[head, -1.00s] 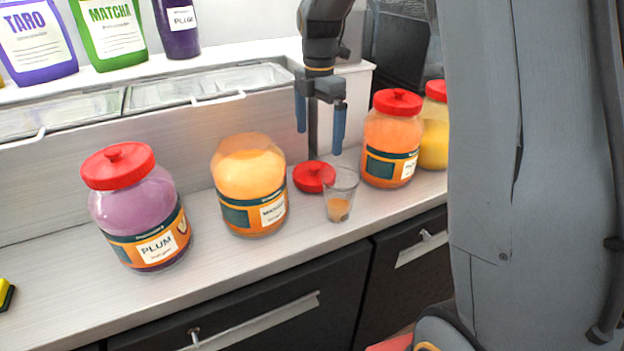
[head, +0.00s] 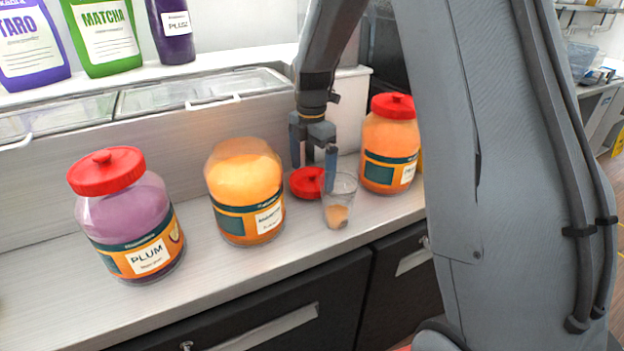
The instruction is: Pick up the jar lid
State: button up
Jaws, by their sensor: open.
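The red jar lid (head: 305,183) lies on the counter between the open jar and the clear cup. My gripper (head: 313,166) points down with its two blue fingers apart, right above the lid. The right finger overlaps the lid's right edge and the cup's rim in the picture; I cannot tell whether it touches either. The lidless orange-yellow jar (head: 243,190) stands upright just left of the lid. The clear cup (head: 338,203) with a little orange content stands just right of and in front of the lid.
A plum jar (head: 128,215) with a red lid stands at the left. Another lidded orange jar (head: 390,145) stands right of the cup. The counter's front left (head: 60,305) is clear.

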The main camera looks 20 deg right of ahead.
jog(key=shift+f, duration=1.05)
jog(key=c, duration=0.8)
jog(key=shift+o, duration=0.2)
